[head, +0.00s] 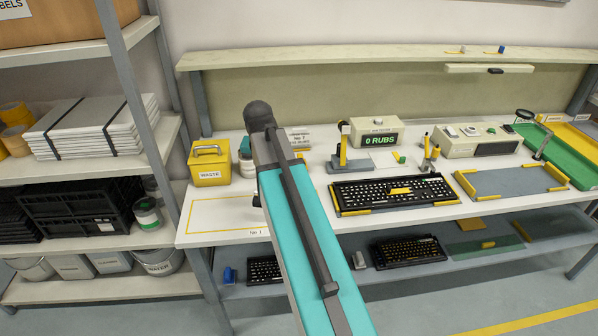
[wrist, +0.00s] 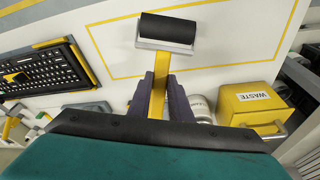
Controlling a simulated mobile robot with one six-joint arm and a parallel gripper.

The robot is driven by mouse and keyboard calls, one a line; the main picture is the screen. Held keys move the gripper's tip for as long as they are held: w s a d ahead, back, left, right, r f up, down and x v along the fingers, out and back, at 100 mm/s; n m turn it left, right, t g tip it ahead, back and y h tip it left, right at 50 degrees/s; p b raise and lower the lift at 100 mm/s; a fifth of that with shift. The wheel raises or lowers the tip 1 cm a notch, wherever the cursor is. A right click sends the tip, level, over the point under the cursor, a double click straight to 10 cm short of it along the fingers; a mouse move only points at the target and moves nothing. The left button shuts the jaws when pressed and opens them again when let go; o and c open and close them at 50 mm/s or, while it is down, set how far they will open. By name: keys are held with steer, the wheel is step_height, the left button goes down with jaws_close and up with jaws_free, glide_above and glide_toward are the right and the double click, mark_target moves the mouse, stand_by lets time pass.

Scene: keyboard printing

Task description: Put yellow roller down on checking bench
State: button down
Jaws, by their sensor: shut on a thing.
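The yellow roller has a yellow handle (wrist: 158,95), a pale frame and a black cylinder (wrist: 168,28). In the wrist view my gripper (wrist: 161,77) is shut on the handle, with the roller head pointing away from the fingers. The roller head shows over a yellow-outlined rectangle on the white checking bench (head: 228,233), at its left end. I cannot tell whether the roller touches the bench. In the head view my arm hides the gripper and nearly all of the roller.
A yellow waste box (head: 209,166) stands behind the outlined area; it is at the right in the wrist view (wrist: 255,105). A black keyboard (head: 390,193) lies to the right, near a counter reading "0 RUBS" (head: 374,139). Shelving (head: 90,235) stands at left.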

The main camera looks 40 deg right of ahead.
steer(key=a+f+n+y+b, duration=0.1)
steer(key=a+n, duration=0.8)
steer(key=a, duration=1.4)
steer(key=shift+t+y+b, duration=0.4)
steer(key=shift+y+b, duration=0.1)
steer(key=shift+b, duration=0.25)
steer(key=shift+s+f, duration=0.1)
steer(key=shift+s, duration=0.1)
